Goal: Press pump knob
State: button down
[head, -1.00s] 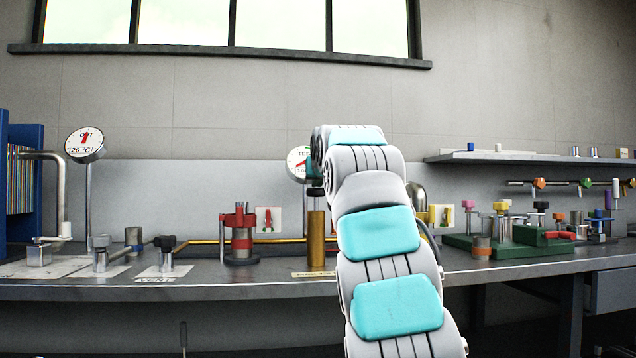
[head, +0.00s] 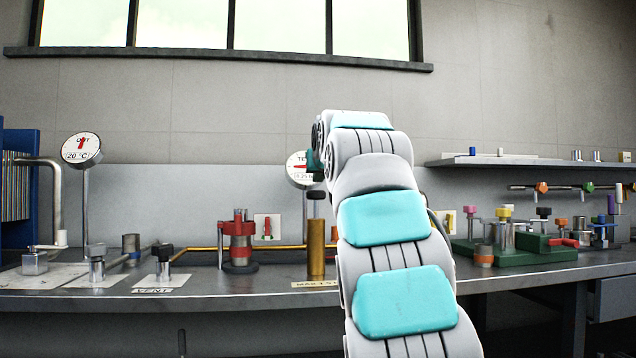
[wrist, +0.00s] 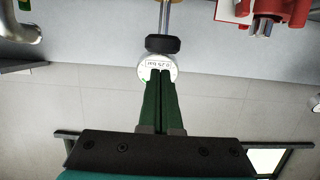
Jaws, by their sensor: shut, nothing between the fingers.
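The pump is an upright brass cylinder (head: 316,249) on the bench with a silver rod and a black knob (head: 316,195) on top. The rod shows between knob and cylinder, so the knob stands raised. In the wrist view, which is upside down, the black knob (wrist: 162,44) lies just beyond my dark green fingertips (wrist: 160,74). My gripper is shut and empty. In the head view only a bit of my gripper (head: 314,161) shows above the knob, with a gap; my arm hides the rest. A round gauge (wrist: 157,68) behind reads about 0.25 bar.
A red clamp-like fitting (head: 239,240) stands left of the pump, and a vent valve (head: 163,263) further left. A second gauge (head: 81,149) reads 20 °C. Green blocks with coloured knobs (head: 515,241) stand at right. My arm covers the bench right of the pump.

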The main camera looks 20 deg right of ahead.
jog(key=v, duration=0.8)
jog(key=shift+s, duration=0.15)
jog(key=shift+a, duration=0.1)
dwell(0.6)
jog(key=s+a+f+g+y, duration=0.1)
jog(key=s+a+f+g, duration=0.2)
jog(key=f, duration=0.8)
jog(key=s+a+f+g+y, duration=0.1)
jog(key=s+a+f+g, duration=0.2)
jog(key=f, duration=0.8)
jog(key=s+a+f+g+y, duration=0.2)
jog(key=s+a+f, duration=0.2)
jog(key=f, duration=0.7)
jog(key=s+a+f+n+g, duration=0.1)
jog(key=s+a+f+g, duration=0.2)
jog(key=s+f, duration=0.9)
jog(key=s+a+f+n+g, duration=0.2)
jog(key=s+f+g, duration=0.3)
jog(key=s+f, duration=0.8)
jog(key=s+a, duration=0.1)
jog(key=s, duration=0.3)
jog(key=shift+a, duration=0.3)
jog(key=shift+s, duration=0.1)
